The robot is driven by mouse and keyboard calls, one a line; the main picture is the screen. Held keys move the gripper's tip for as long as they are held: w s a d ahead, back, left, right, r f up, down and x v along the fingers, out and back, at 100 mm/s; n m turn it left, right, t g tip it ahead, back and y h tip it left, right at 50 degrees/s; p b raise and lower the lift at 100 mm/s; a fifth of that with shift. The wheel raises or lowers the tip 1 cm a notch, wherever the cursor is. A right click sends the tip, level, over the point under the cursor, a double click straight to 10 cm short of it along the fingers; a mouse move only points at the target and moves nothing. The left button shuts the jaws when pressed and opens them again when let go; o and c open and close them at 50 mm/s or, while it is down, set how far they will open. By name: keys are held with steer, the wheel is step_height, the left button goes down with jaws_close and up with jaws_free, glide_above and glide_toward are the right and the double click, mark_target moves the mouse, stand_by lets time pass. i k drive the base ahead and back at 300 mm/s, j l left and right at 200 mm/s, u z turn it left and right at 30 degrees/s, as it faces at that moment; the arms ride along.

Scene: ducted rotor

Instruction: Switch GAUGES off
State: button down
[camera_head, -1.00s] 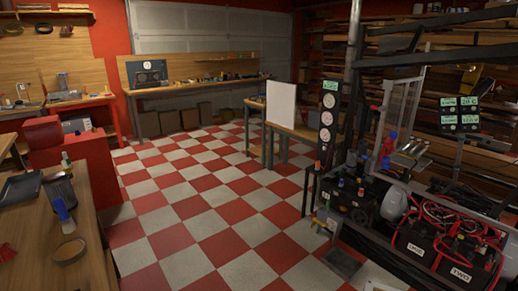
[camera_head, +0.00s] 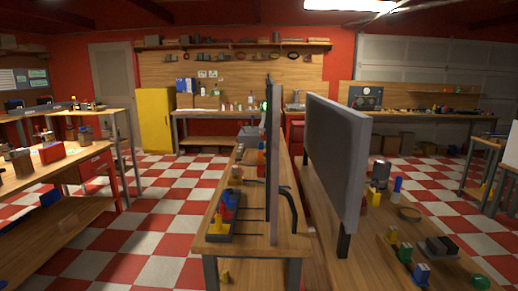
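I see no switch or label that I can read as GAUGES in the present view. The rig with the round gauges, green displays and cabling is outside this view. A small dark panel with a round face (camera_head: 365,98) stands at the back right, too small to read. My gripper is not in view.
A wooden bench (camera_head: 262,246) stands ahead with thin dark panels upright on it. Beside it, a large grey screen (camera_head: 337,160) stands on a wooden table (camera_head: 375,262). A yellow cabinet (camera_head: 155,120) is at the back. Checkered floor (camera_head: 175,225) is free at left.

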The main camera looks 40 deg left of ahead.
mark_target(263, 113)
steer(key=j+u, duration=0.25)
steer(key=j, duration=0.6)
steer(key=j+u, duration=0.2)
steer(key=j, duration=0.7)
steer(key=j+u, duration=0.25)
steer(key=j, duration=0.6)
steer(key=i, duration=0.05)
